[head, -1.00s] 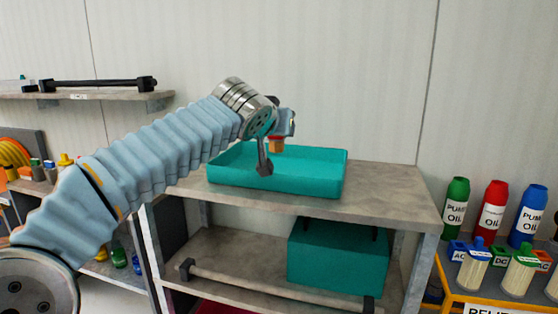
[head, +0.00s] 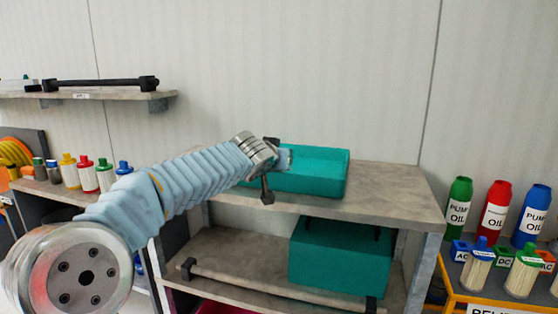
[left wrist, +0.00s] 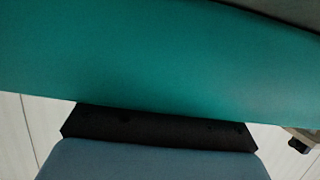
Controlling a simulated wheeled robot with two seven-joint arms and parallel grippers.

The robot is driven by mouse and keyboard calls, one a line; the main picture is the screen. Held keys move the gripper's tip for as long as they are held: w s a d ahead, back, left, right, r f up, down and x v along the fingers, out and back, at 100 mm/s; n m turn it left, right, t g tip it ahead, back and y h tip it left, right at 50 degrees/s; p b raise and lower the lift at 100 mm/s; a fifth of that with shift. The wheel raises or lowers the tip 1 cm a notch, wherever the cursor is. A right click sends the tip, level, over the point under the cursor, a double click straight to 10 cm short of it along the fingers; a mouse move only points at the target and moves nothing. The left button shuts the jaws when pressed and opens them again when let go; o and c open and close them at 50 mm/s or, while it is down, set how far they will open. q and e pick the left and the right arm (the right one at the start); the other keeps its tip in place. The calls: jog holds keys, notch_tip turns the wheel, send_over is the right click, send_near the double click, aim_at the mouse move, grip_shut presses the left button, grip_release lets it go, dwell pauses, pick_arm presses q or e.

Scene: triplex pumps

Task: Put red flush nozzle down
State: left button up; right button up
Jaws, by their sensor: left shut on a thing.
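A teal open tray (head: 325,182) stands on top of the grey shelf unit. My left gripper (head: 283,160) is at the tray's left part, low over or inside it, and is shut. My own wrist hides its fingertips and what they hold. The red flush nozzle does not show clearly in either view now. In the left wrist view, a teal surface (left wrist: 160,65) fills most of the picture, close to the camera, with a black bar and a blue-grey part of my gripper below it. My right gripper is not in view.
A teal box (head: 340,258) sits on the shelf below, behind a long bar (head: 270,291). Pump oil bottles (head: 494,208) stand at the right. Several small capped bottles (head: 88,175) stand on the left bench. The shelf top (head: 395,190) right of the tray is clear.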

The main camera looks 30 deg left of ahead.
pick_arm(q)
jog(key=shift+f, duration=0.15)
jog(key=o, duration=1.1)
jog(key=shift+o, duration=0.2)
jog(key=shift+r, duration=0.2)
jog(key=b+v, duration=0.1)
jog(key=v, duration=1.1)
